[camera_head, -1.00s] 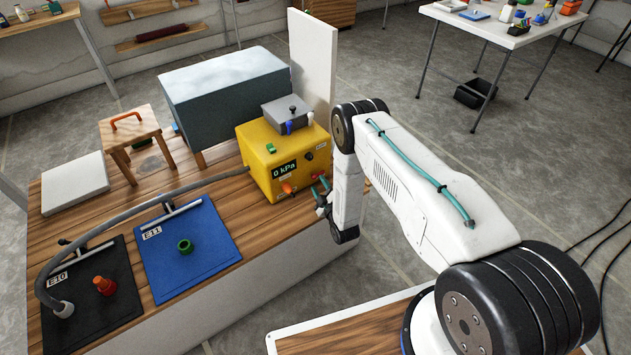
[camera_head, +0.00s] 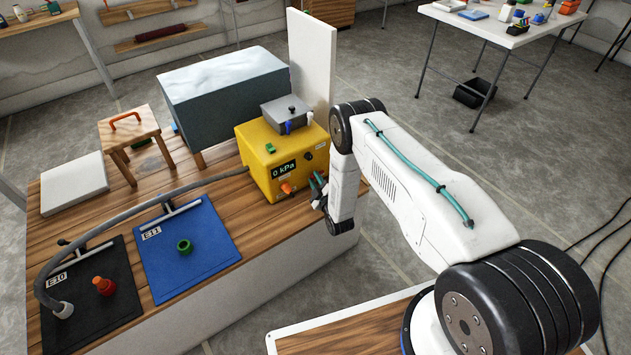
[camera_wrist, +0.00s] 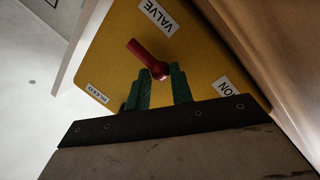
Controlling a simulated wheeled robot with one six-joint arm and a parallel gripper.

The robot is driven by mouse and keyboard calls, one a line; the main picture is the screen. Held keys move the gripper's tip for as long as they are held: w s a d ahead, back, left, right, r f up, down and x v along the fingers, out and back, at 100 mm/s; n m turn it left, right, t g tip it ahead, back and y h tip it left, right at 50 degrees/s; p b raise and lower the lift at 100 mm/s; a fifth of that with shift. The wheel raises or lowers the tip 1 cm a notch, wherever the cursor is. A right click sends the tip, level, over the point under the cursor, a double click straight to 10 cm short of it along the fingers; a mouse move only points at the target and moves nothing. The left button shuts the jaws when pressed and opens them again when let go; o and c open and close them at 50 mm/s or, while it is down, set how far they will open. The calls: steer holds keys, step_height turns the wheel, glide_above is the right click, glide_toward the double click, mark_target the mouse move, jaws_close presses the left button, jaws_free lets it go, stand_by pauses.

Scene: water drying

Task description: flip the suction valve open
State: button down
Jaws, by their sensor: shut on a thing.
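The suction valve is a red lever (camera_wrist: 146,55) on the yellow face of the pump box (camera_head: 256,174), under the VALVE label in the wrist view. The lever slants from upper left to lower right there. My gripper (camera_wrist: 161,76) has green fingers on both sides of the lever's lower right end, and it is shut on that end. In the head view my gripper (camera_head: 318,188) is at the right side of the box, and the lever cannot be made out there. The box's display reads 0 kPa.
A grey hose (camera_head: 150,195) runs from the box to the black mat E10 (camera_head: 115,325). The blue mat E11 (camera_head: 215,245) lies beside it. A white upright panel (camera_head: 312,60) stands behind the box. The floor right of the bench is open.

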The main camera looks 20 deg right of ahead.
mark_target(321, 160)
steer(key=m, duration=0.1)
steer(key=r+m, duration=0.1)
steer(key=r+m+g, duration=0.1)
steer(key=m, duration=0.1)
steer(key=shift+d, duration=0.25)
steer(key=m, duration=0.1)
steer(key=d+r+m, duration=0.1)
steer(key=m, duration=0.1)
steer(key=r+m, duration=0.1)
steer(key=m, duration=0.1)
steer(key=shift+w+d+g+y, duration=0.25)
steer(key=shift+d+g+y, duration=0.05)
steer(key=shift+g+y, duration=0.1)
steer(key=m, duration=0.1)
steer(key=d+m, duration=0.1)
steer(key=m, duration=0.1)
steer(key=shift+w+d+r+g+y, duration=0.2)
steer(key=shift+r+g+y, duration=0.1)
steer(key=shift+r+y, duration=0.1)
steer(key=shift+w+d+m+g+y, duration=0.2)
steer(key=shift+d+m, duration=0.25)
steer(key=shift+m, duration=0.45)
steer(key=shift+w+d+m+g+y, duration=0.1)
steer(key=shift+d+m+y, duration=0.25)
steer(key=shift+m, duration=0.55)
steer(key=shift+d, duration=0.1)
steer(key=c, duration=1.5)
jaws_free()
steer(key=shift+o, duration=1.3)
steer(key=shift+r, duration=0.1)
